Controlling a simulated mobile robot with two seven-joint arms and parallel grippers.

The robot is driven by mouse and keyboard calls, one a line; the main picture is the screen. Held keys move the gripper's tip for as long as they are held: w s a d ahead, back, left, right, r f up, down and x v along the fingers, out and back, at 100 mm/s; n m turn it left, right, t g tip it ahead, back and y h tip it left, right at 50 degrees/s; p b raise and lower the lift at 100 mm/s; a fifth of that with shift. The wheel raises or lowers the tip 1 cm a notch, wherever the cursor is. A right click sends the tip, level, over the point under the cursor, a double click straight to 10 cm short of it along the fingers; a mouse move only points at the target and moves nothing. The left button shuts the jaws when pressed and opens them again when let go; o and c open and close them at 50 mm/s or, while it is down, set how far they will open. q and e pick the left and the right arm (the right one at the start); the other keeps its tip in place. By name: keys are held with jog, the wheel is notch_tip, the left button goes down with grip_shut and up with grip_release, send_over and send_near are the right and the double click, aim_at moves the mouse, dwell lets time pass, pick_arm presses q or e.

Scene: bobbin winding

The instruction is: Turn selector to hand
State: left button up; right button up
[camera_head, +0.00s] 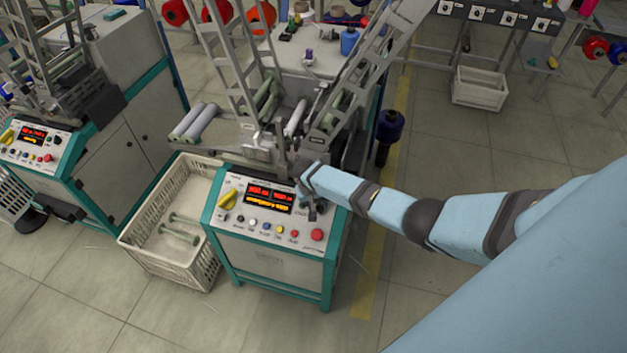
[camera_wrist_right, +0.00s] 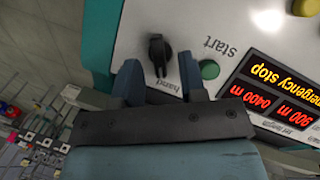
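The selector is a small black knob (camera_wrist_right: 159,54) on the white control panel (camera_wrist_right: 190,20), with the printed word "hand" beside it. My right gripper (camera_wrist_right: 160,75) is open, its two blue-grey fingers apart with the knob between and just ahead of their tips. I cannot tell if a finger touches it. In the head view, my right gripper (camera_head: 312,208) is at the right side of the panel (camera_head: 240,219), and the knob is hidden or too small to make out. My left gripper is not in view.
A green start button (camera_wrist_right: 209,69) sits close beside one finger. The display (camera_wrist_right: 272,92) reads "emergency stop". A yellow knob (camera_head: 228,199) and a red button (camera_head: 317,235) are on the panel. A cream crate (camera_head: 150,247) stands left of the machine.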

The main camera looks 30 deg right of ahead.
jog(key=v, duration=1.2)
jog(key=shift+r+p, duration=0.25)
jog(key=shift+p, duration=0.15)
jog(key=s+a+f+n+t+y, duration=0.2)
jog(key=s+a+f+t, duration=0.1)
jog(key=s+a, duration=0.3)
jog(key=s+a+f+n+t+y, duration=0.1)
jog(key=s+a+f+n+t, duration=0.1)
jog(key=s+a+f, duration=0.4)
jog(key=s+a+r+n+t+y, duration=0.1)
jog(key=s+r+t, duration=0.2)
jog(key=s+r, duration=0.3)
jog(key=s+a+r+n+t+y, duration=0.1)
jog(key=s+r+t, duration=0.3)
jog(key=s, duration=0.6)
notch_tip(320, 180, up, 2)
jog(key=shift+s+r+n+y+p, duration=0.1)
jog(key=shift+s+n+y+p, duration=0.2)
jog(key=shift+s+n+p, duration=0.25)
jog(key=shift+w, duration=0.1)
